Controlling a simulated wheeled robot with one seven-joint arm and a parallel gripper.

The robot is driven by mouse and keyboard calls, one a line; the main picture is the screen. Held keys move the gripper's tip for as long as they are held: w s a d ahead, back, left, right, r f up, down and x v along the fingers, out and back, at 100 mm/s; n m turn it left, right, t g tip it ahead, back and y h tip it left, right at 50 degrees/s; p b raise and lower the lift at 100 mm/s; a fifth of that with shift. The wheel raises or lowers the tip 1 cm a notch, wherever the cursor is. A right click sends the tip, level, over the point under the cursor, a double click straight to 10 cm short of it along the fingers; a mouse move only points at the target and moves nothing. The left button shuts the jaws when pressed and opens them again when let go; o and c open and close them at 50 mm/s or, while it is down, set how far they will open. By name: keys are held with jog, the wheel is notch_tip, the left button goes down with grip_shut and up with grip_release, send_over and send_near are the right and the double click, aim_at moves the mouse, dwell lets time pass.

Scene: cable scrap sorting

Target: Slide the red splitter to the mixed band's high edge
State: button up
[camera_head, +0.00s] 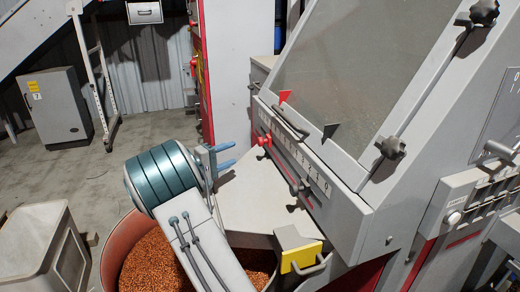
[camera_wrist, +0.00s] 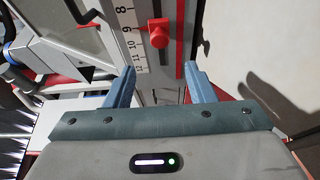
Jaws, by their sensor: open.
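The red splitter shows in the head view as a red knob (camera_head: 264,141) on the slotted front rail, with a red triangular flag (camera_head: 285,96) above it at the sloped deck's lower edge. In the wrist view the red knob (camera_wrist: 158,34) stands beside the number scale (camera_wrist: 130,35), about level with 9 to 10. My gripper (camera_head: 233,154) is open and empty, to the left of the knob in the head view. In the wrist view my gripper (camera_wrist: 160,80) has its fingers apart, with the knob beyond the tips and roughly centred between them. No mixed band marking can be made out.
A dark knob (camera_head: 303,187) sits farther right on the same rail, with a dark flag (camera_head: 330,131) above. A red tub of copper granules (camera_head: 155,262) stands below my arm. A yellow-fronted handle (camera_head: 302,257) juts out at lower right.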

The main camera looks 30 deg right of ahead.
aim_at(260, 142)
jog(key=d, duration=0.4)
jog(key=w+d, duration=0.1)
jog(key=d, duration=0.4)
jog(key=w+d, duration=0.1)
jog(key=d, duration=0.3)
jog(key=shift+d, duration=0.3)
